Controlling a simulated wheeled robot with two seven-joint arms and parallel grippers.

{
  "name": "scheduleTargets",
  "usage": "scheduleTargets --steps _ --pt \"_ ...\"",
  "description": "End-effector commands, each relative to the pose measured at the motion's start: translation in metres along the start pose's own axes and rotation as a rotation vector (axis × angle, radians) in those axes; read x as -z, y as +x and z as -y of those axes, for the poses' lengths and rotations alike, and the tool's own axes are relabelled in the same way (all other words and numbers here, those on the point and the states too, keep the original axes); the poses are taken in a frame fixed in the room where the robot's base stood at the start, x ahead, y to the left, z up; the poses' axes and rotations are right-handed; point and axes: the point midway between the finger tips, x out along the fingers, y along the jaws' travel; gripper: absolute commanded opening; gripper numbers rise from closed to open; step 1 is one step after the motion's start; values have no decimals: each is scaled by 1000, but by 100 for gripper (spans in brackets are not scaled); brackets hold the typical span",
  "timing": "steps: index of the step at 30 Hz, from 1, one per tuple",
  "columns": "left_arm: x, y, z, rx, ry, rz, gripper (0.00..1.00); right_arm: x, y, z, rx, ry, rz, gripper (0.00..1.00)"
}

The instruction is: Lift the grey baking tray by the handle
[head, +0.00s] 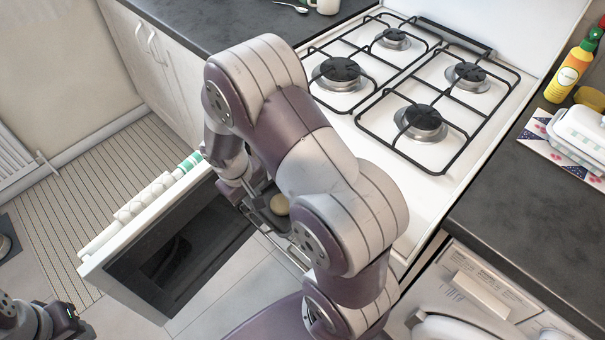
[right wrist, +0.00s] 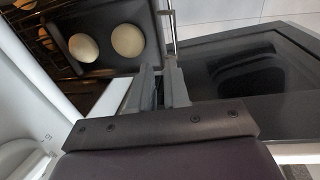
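The grey baking tray (right wrist: 148,22) shows at the top left of the right wrist view, with two pale round buns (right wrist: 127,40) on it. Its thin metal handle (right wrist: 171,30) runs along the tray's right side toward my fingertips. My right gripper (right wrist: 163,75) is at the handle's near end, its two fingers close together with a narrow dark gap. I cannot tell whether the handle is between them.
The oven door (head: 150,262) is open, and a striped towel (head: 150,198) hangs over its outer edge. The stove (head: 345,135) with several burners is above the oven. Dark counters (head: 520,225) flank it, with a washer (head: 470,295) at lower right.

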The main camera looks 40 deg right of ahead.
Motion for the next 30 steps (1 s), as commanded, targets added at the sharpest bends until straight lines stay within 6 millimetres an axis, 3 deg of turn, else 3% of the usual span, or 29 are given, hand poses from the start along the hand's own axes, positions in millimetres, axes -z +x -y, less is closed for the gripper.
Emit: scheduleTargets --steps 6,13,18,21,28,30 --pt "-3 15 0 0 0 3 37 0 56 -1 -6 -3 8 16" --pt "-3 22 0 0 0 2 37 0 86 -2 -6 -2 6 16" --pt "-4 32 0 0 0 2 37 -2 118 -5 -6 -1 5 16" --pt "-5 34 0 0 0 2 37 -2 128 -5 -5 -2 4 16" --pt "-4 32 0 0 0 2 37 -1 128 -5 -6 -2 2 16" --pt "-4 32 0 0 0 2 37 -1 128 -5 -5 -2 3 0"
